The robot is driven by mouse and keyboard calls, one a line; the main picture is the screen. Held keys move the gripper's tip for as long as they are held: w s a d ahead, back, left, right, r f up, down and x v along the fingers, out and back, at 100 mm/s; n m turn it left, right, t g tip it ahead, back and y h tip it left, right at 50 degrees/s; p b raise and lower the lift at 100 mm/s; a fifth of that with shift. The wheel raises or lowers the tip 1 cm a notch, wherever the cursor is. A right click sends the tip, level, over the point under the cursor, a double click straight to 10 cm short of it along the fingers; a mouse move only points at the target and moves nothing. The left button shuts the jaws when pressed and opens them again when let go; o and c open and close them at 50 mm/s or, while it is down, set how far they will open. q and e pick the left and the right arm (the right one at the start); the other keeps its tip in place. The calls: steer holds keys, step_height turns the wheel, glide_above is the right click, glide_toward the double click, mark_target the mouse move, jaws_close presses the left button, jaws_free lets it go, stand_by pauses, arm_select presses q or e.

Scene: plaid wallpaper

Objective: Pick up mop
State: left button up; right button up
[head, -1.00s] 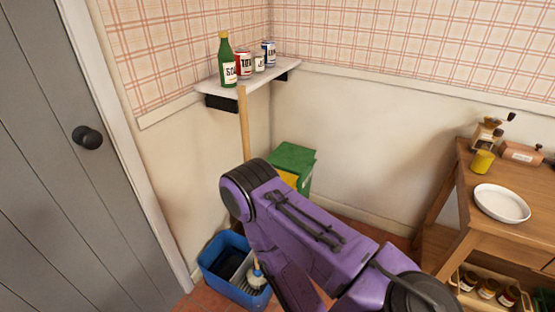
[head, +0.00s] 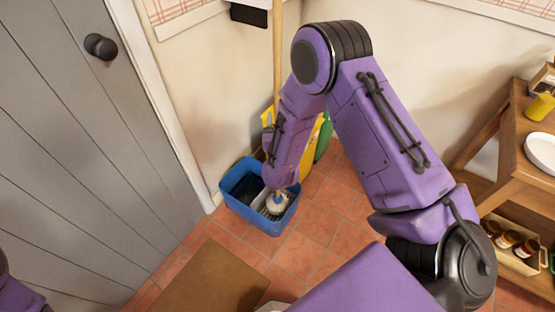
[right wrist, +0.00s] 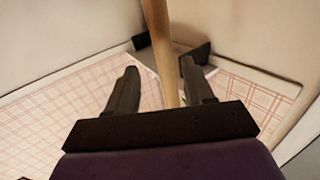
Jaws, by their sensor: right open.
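The mop's light wooden handle (head: 277,55) rises upright beside my right arm, and its middle is hidden behind that arm. The whitish mop head (head: 277,203) sits in the blue bucket (head: 236,183) on the tiled floor. In the right wrist view my right gripper (right wrist: 159,66) is open, and the mop handle (right wrist: 163,45) runs between its two fingers, apart from both. I cannot tell how deep the handle lies between them. In the head view the right gripper is hidden by my forearm. My left gripper is out of view.
A grey door (head: 85,150) stands on the left. A yellow-and-green object (head: 314,145) is behind the bucket. A wooden table (head: 515,135) with a white plate (head: 543,152) is on the right. A brown mat (head: 210,280) lies in front. A dark shelf bracket (head: 248,15) is above.

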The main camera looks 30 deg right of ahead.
mark_target(277, 112)
steer(key=x, duration=0.4)
steer(key=shift+w+p, duration=0.3)
steer(key=shift+w, duration=0.25)
steer(key=shift+a, duration=0.1)
jaws_close()
steer(key=shift+r, duration=0.1)
